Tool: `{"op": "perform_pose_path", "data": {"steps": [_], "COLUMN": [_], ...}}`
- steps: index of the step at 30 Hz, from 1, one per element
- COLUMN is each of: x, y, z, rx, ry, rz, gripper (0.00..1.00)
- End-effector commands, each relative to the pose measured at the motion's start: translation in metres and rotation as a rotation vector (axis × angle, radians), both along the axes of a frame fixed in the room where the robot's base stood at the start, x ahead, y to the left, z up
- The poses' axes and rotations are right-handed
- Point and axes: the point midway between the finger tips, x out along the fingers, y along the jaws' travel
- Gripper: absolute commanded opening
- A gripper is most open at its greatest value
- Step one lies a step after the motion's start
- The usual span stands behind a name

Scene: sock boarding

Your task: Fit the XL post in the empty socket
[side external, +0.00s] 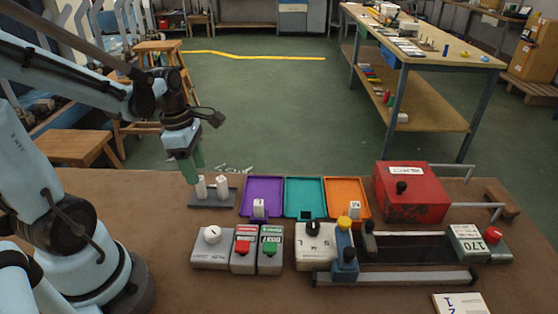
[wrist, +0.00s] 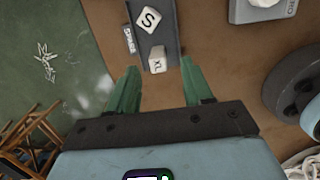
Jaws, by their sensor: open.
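The XL post (wrist: 157,60) is a white block with XL on its top, standing on a dark grey rack (wrist: 164,10). In the wrist view it is just ahead of and between my green fingertips. My gripper (wrist: 160,74) is open and empty; in the side view my gripper (side external: 192,172) is low over the rack's left end. A white post marked S (wrist: 149,19) stands beside the XL post. A small dark base (side external: 305,214) at the front of the teal tray (side external: 304,186) bears no post and looks like the empty socket.
A purple tray (side external: 262,184) and an orange tray (side external: 346,184) each have a white post at the front. Button boxes (side external: 244,248), a lever fixture (side external: 345,262) with a rail, and a red box (side external: 408,192) stand around them.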

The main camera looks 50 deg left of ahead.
Motion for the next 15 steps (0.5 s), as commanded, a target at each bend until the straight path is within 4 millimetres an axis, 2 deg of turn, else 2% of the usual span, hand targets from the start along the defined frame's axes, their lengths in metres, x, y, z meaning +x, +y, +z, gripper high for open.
{"op": "perform_pose_path", "data": {"steps": [9, 15], "x": [-0.004, -0.005], "y": [0.003, 0.004], "z": [0.038, 0.052], "rx": [0.000, 0.000], "ry": [0.000, 0.000], "rz": [0.002, 0.001], "gripper": [0.50, 0.50]}}
